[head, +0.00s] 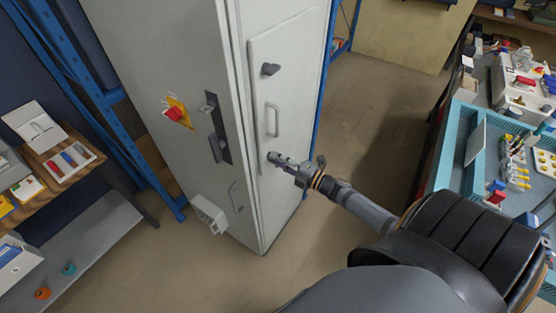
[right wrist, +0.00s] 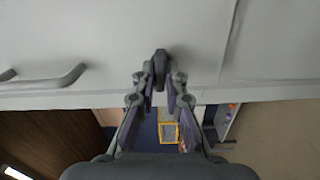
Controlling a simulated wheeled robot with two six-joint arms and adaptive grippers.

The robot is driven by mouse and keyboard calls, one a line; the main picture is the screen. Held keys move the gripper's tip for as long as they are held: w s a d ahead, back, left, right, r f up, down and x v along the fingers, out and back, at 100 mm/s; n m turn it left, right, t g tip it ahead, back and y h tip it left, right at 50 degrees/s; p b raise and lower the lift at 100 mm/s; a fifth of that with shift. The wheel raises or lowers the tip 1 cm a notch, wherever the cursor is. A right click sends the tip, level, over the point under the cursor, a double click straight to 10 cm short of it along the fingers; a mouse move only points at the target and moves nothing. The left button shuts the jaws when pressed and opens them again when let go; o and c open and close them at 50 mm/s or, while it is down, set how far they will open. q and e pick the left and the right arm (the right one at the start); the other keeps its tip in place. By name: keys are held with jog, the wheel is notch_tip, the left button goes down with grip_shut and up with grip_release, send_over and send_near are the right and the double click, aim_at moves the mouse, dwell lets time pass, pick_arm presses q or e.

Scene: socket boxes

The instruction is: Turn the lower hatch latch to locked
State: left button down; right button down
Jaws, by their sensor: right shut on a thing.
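A tall pale grey cabinet (head: 170,60) stands in the middle of the head view, with a narrow hatch (head: 290,90) on its right-hand face. The upper latch (head: 270,69) is a dark knob near the hatch top, and a bar handle (head: 272,120) sits below it. My right gripper (head: 277,160) is at the lower end of the hatch and covers the lower latch there. In the right wrist view the lower latch (right wrist: 160,62) is a small dark lever between the fingertips, which are shut on it. Its exact turn angle is hard to tell. My left gripper is not in view.
The cabinet's front has a red knob on a yellow plate (head: 175,113), a dark handle plate (head: 216,130) and a pale open box (head: 209,214). A shelf with small items (head: 62,150) stands left, a cluttered workbench (head: 470,150) right. The floor between is clear.

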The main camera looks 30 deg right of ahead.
jog(key=shift+n, duration=0.6)
jog(key=c, duration=1.4)
grip_release()
jog(key=v, duration=1.2)
